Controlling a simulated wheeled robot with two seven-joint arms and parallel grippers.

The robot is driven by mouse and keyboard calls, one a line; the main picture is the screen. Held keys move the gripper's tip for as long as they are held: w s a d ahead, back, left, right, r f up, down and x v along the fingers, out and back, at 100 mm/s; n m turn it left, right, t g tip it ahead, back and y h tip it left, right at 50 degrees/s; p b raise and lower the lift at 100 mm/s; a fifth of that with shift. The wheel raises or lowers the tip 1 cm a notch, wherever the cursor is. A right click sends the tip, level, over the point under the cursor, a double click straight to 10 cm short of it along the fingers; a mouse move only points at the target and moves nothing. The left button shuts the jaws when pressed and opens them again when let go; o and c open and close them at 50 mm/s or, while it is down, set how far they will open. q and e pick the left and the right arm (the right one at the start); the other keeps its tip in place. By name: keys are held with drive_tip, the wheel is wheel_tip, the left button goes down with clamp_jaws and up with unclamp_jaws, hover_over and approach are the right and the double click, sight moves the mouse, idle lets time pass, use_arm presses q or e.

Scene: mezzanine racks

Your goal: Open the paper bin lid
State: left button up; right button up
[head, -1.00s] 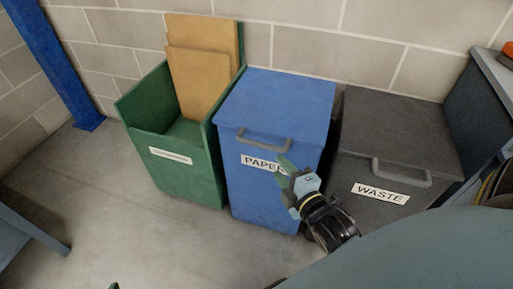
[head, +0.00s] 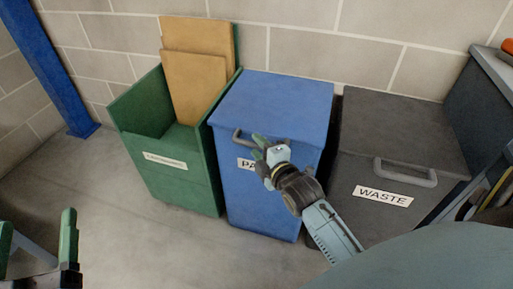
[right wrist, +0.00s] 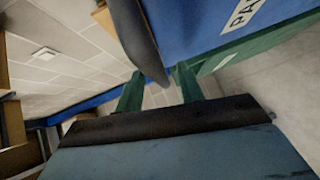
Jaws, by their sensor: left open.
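The blue paper bin (head: 265,195) stands in the middle of the head view with its flat lid (head: 275,97) closed. Its grey handle (head: 240,138) is on the front, partly hidden by my right gripper. My right gripper (head: 259,147) is at the handle, in front of the PAPER label. In the right wrist view, the green fingers (right wrist: 158,90) are apart and the dark handle bar (right wrist: 138,38) reaches close to the gap between their tips; I cannot tell whether they touch it. My left gripper (head: 38,232) is open and empty at the lower left.
A green bin (head: 180,188) with cardboard sheets (head: 195,85) stands to the left. A dark grey waste bin (head: 395,130) with its lid closed stands to the right. A block wall is behind. The floor in front is clear.

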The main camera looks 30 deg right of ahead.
use_arm(q)
drive_tip(key=shift+s+d+r+t+h, duration=0.1)
drive_tip(key=shift+s+r+t+h, duration=0.1)
drive_tip(key=shift+r+t, duration=0.4)
drive_tip(key=shift+s+d+r+t+h, duration=0.1)
drive_tip(key=shift+s+r+t, duration=0.1)
drive_tip(key=shift+r+t, duration=0.35)
use_arm(e)
drive_tip(key=shift+w+f, duration=0.1)
drive_tip(key=shift+w, duration=0.65)
use_arm(q)
drive_tip(key=shift+r+g, duration=0.1)
drive_tip(key=shift+g, duration=0.15)
use_arm(e)
clamp_jaws()
